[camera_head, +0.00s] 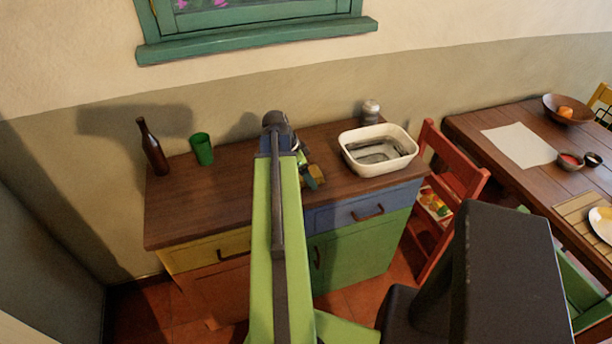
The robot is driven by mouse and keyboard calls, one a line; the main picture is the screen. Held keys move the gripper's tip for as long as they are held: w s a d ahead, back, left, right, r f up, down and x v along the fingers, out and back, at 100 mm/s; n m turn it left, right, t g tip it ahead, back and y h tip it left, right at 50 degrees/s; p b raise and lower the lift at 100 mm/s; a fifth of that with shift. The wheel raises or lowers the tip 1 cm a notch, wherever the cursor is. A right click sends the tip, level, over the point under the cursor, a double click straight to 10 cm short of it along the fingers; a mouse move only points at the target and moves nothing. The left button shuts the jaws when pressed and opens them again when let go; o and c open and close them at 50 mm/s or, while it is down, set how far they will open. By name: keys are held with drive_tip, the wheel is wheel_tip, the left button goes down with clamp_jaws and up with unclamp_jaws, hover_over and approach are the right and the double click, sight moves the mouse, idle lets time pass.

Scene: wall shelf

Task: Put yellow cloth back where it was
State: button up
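My green arm reaches forward over the wooden sideboard top (215,205). My gripper (308,174) is at its far end, low over the middle of the top and mostly hidden behind the arm. A small mustard-yellow patch (320,171) shows right at the gripper. It may be the yellow cloth, but too little of it shows to be sure. I cannot tell whether the gripper is open or shut, or whether it holds that patch. No other cloth is clearly visible.
A brown bottle (152,150) and a green cup (202,149) stand at the sideboard's back left. A white basin (378,150) is at its right, with a pale jar (370,110) behind. A red chair (455,175) and laid table (475,130) are further right. The sideboard's front left is clear.

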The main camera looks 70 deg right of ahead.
drive_tip(key=p+v, duration=1.1)
drive_tip(key=v, duration=0.1)
drive_tip(key=shift+r, duration=0.15)
drive_tip(key=w+a+f+n+t, duration=0.1)
drive_tip(key=w+a+n+t, duration=0.2)
drive_tip(key=w+a+n, duration=1.35)
drive_tip(key=w+a+n+y, duration=0.1)
drive_tip(key=w+a+n, duration=0.3)
drive_tip(key=a, duration=0.9)
drive_tip(key=w+a+n+y, duration=0.1)
drive_tip(key=w+a+n, duration=0.3)
drive_tip(key=a, duration=0.8)
drive_tip(key=w+a+n+y, duration=0.1)
drive_tip(key=w+a+n, duration=0.3)
drive_tip(key=a, duration=0.9)
drive_tip(key=shift+w+a+f+t, duration=0.3)
drive_tip(key=shift+w+a+f, duration=0.1)
drive_tip(key=shift+w, duration=0.75)
